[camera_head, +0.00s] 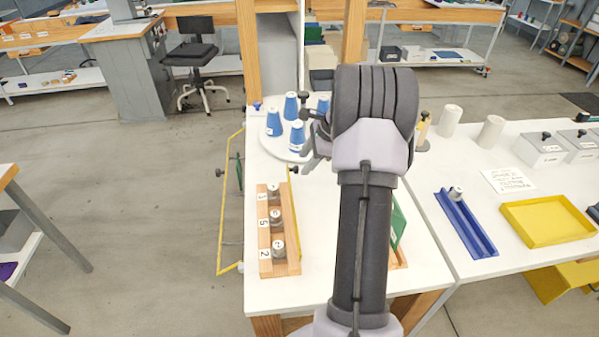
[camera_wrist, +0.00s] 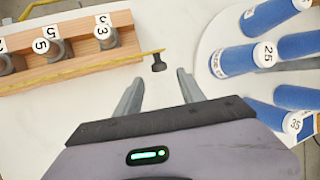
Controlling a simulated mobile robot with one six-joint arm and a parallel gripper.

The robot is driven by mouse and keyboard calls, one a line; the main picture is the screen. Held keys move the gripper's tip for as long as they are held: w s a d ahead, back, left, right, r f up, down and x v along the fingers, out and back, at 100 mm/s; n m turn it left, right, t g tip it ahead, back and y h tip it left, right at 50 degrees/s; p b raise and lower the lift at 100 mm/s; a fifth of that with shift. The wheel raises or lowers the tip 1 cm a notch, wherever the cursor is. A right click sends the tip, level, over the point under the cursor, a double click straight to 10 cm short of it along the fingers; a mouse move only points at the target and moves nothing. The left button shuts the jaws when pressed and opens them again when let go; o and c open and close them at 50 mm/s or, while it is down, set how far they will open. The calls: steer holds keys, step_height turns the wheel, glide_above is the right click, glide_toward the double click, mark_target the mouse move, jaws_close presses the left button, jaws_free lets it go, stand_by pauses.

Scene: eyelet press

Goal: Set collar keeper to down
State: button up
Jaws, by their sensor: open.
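The collar keeper appears to be a thin yellow bar (camera_head: 294,218) along the right side of a wooden rack (camera_head: 264,263). In the wrist view the bar (camera_wrist: 140,57) runs past the rack's end and has a black knob (camera_wrist: 159,66) near its tip. The rack also shows in the wrist view (camera_wrist: 75,69), with grey collars in it. I cannot tell the bar's exact height. My gripper (camera_wrist: 160,78) is open and empty. The knob shows between and just beyond its fingertips, with no contact visible. In the head view my gripper (camera_head: 308,160) is partly hidden by my wrist.
Blue cones (camera_head: 274,123) stand on a round white plate (camera_head: 285,150) beyond the rack, close to my gripper. A green panel (camera_head: 397,225) is partly behind my arm. A blue trough (camera_head: 466,226) and yellow tray (camera_head: 546,220) are at right. White tabletop between rack and arm is clear.

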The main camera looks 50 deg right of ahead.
steer(key=x, duration=0.3)
steer(key=shift+w+f+b, duration=0.15)
steer(key=shift+f+b, duration=0.05)
steer(key=shift+b, duration=0.2)
steer(key=shift+a, duration=0.1)
jaws_close()
steer(key=shift+r, duration=0.1)
